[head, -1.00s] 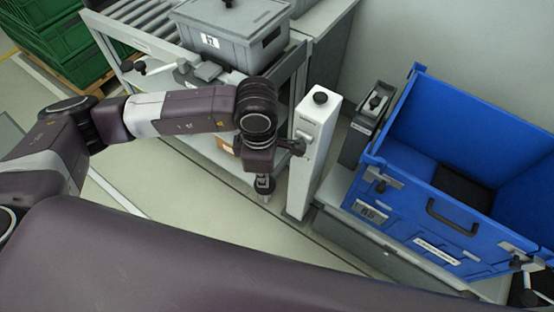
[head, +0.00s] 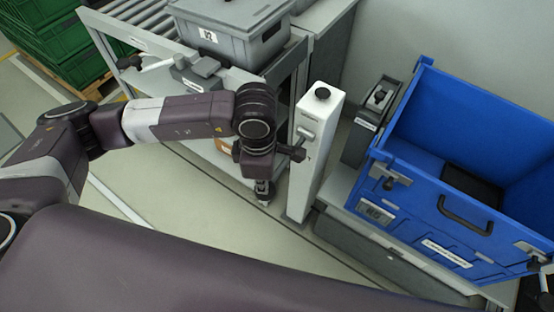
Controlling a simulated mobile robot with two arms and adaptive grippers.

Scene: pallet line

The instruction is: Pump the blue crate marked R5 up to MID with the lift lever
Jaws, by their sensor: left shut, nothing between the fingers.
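The blue crate (head: 408,222), with a small label plate that seems to read R5, sits at the right on a grey base (head: 350,234). A dark item (head: 473,186) lies inside it. The white lift post (head: 318,150) stands left of the crate, with a black knob on top. No level marking is readable. My right gripper is not recognisable in view.
A roller rack (head: 139,41) with a grey lidded box (head: 232,42) stands behind my left arm. A small grey unit (head: 370,120) stands between post and crate. Green crates (head: 60,45) are stacked at the far left. The floor left of the post is open.

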